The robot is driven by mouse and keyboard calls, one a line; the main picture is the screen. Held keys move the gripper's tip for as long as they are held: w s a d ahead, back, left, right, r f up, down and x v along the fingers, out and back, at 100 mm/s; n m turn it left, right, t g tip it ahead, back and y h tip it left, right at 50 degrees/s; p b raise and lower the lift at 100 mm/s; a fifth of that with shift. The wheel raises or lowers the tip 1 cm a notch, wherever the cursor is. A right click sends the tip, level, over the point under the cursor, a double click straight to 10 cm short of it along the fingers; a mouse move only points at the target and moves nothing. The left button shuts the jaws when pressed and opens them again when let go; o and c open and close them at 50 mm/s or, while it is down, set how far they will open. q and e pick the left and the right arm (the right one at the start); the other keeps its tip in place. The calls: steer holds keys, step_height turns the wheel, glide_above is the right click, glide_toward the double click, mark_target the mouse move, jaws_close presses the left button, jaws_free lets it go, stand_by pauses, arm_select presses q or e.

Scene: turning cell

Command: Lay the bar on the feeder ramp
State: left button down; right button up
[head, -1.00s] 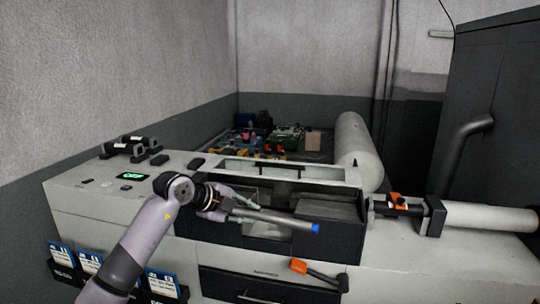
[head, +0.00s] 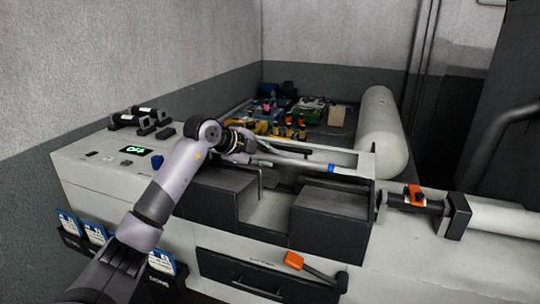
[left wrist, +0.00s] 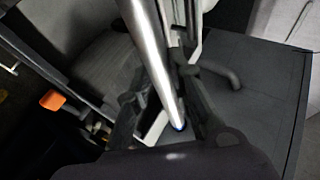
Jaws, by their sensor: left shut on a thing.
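The bar (head: 300,162) is a slim silver rod with a blue end at its right. My left gripper (head: 259,160) is shut on it and holds it nearly level over the machine's front opening. In the left wrist view the bar (left wrist: 156,55) runs down between the dark fingers of the left gripper (left wrist: 166,100), its blue tip low in the picture. I cannot tell for sure which part of the machine is the feeder ramp; a long pale frame (head: 352,157) lies just behind the bar. My right gripper is not in view.
Two dark blocks, left (head: 215,190) and right (head: 330,218), flank a pale recess (head: 270,215) below the bar. An orange-headed handle (head: 293,261) juts out in front.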

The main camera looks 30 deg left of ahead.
arm_select(q)
step_height(320, 180, down, 9)
steer(key=b, duration=0.6)
steer(key=shift+w+d+f, duration=0.15)
steer(key=shift+w, duration=0.3)
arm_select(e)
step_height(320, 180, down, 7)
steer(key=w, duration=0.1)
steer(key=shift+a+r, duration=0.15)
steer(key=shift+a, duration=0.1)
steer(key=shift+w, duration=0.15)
